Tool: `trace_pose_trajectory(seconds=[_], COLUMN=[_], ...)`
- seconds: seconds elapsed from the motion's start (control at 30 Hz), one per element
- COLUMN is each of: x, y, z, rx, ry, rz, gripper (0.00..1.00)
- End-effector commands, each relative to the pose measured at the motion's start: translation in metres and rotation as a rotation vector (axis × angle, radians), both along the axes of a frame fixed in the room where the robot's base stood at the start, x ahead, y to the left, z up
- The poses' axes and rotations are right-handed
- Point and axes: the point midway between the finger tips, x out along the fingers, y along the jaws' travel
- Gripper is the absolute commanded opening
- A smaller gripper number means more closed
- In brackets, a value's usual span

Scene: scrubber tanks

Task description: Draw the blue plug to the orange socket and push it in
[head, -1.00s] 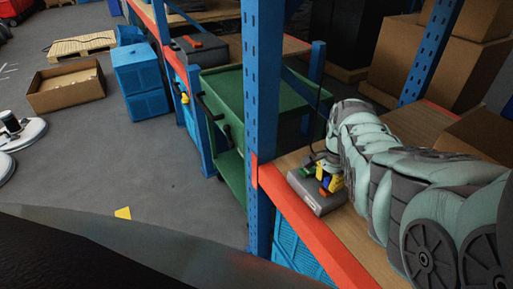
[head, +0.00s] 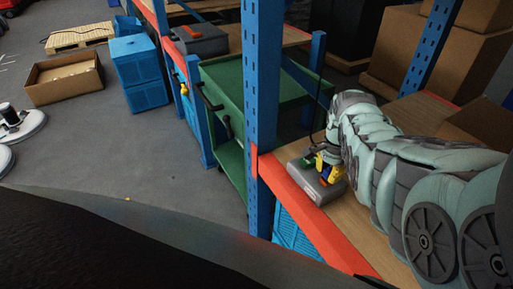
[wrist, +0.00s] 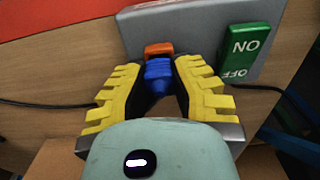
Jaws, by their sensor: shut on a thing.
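My gripper (wrist: 160,82) has yellow ridged fingers closed on the blue plug (wrist: 158,73), one on each side. In the wrist view the plug lines up with the orange socket (wrist: 158,49) on a grey box. The plug's front meets the socket's near edge; how deep it sits I cannot tell. In the head view my gripper (head: 328,166) is over the grey box (head: 303,180) on the wooden shelf, with the blue plug (head: 326,181) between the fingers. The socket is hidden there.
A green ON/OFF switch (wrist: 247,52) is on the box, right of the socket. Black cable (wrist: 45,104) runs at both sides. A blue rack post (head: 262,120) and orange beam (head: 315,215) stand close by. A green cart (head: 225,85) is behind.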

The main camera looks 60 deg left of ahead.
Motion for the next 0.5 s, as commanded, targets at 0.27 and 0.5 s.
trace_pose_trajectory(seconds=[0.27, 0.5], x=[0.0, 0.0], y=[-0.001, -0.001], z=[-0.009, -0.012], rx=[0.0, -0.001], ry=[0.001, 0.002], rz=[-0.002, -0.002], gripper=[0.0, 0.34])
